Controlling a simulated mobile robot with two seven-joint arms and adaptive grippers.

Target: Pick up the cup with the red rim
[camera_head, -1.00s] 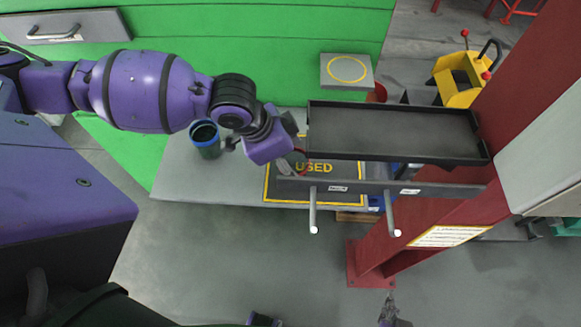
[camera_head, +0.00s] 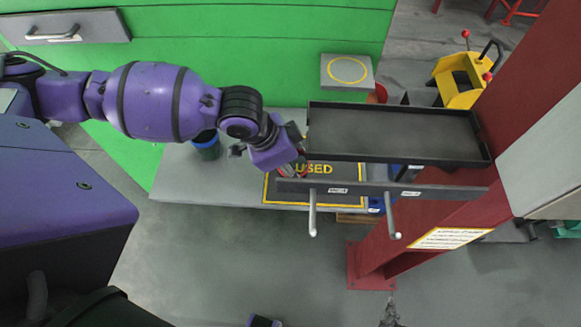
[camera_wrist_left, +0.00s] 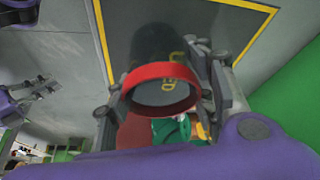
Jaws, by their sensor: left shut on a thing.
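The cup with the red rim (camera_wrist_left: 162,90) is in the left wrist view, its open mouth toward the camera and its dark body beyond. In the head view only a small reddish part of it (camera_head: 288,171) shows beside the tray's edge. My left gripper (camera_wrist_left: 160,100) has one finger on each side of the cup and is shut on it. In the head view my left gripper (camera_head: 296,163) is over the dark "USED" mat (camera_head: 330,169), partly hidden by the tray. Grey and purple parts, probably my right gripper (camera_wrist_left: 25,96), show at the left wrist view's left edge; their opening is unclear.
A black tray (camera_head: 395,132) with a grey front bar (camera_head: 375,188) and two pegs lies close right of my left gripper. A blue-rimmed cup (camera_head: 207,150) stands on the grey table (camera_head: 185,185), partly behind my arm. A red column (camera_head: 500,140) rises at the right.

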